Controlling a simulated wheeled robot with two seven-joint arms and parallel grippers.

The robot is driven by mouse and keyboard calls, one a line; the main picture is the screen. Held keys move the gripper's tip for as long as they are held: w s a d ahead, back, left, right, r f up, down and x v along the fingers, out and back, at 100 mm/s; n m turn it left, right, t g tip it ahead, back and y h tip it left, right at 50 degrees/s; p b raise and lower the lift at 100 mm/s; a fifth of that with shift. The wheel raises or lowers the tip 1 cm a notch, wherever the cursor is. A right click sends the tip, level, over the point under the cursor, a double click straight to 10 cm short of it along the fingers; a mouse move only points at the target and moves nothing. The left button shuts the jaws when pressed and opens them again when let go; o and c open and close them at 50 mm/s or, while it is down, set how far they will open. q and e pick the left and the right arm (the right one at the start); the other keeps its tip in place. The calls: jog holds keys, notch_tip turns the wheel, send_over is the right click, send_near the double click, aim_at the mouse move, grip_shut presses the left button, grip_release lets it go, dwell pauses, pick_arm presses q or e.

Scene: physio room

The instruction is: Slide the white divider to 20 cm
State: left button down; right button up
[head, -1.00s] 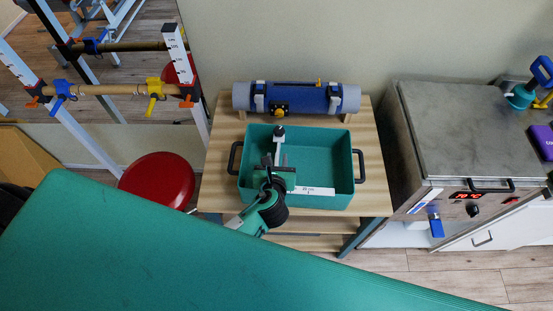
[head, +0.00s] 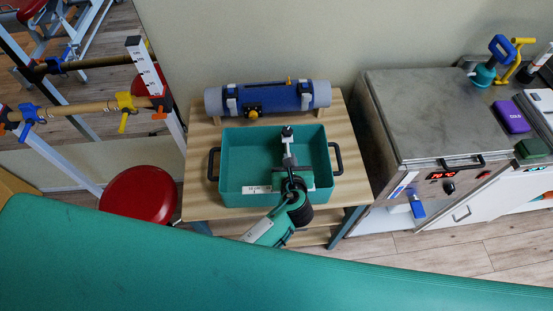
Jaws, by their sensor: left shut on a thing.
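The white divider (head: 287,140) stands front to back in the green tray (head: 240,150), right of the tray's middle. A dark knob sits at its far end. My left gripper (head: 290,168) reaches in over the tray's front wall and is shut on the divider. My gripper and wrist hide the divider's near part. A white scale strip (head: 257,189) runs along the tray's front; a small 10 cm label seems to show at its left. The part of the scale by the divider is hidden behind my arm, so its exact reading cannot be told. My right gripper is out of view.
The tray stands on a wooden table (head: 350,170) with a blue-grey roll (head: 268,97) behind it. A green padded couch (head: 150,260) lies in front. A red stool (head: 138,194) is left, a metal heating unit (head: 420,110) right. The tray's left part is empty.

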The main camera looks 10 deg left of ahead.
pick_arm(q)
jog(key=shift+a, duration=0.15)
jog(key=c, duration=1.5)
grip_release()
jog(key=b+v, duration=0.2)
jog(key=v, duration=1.2)
jog(key=shift+f+b, duration=0.1)
jog(key=shift+b, duration=0.2)
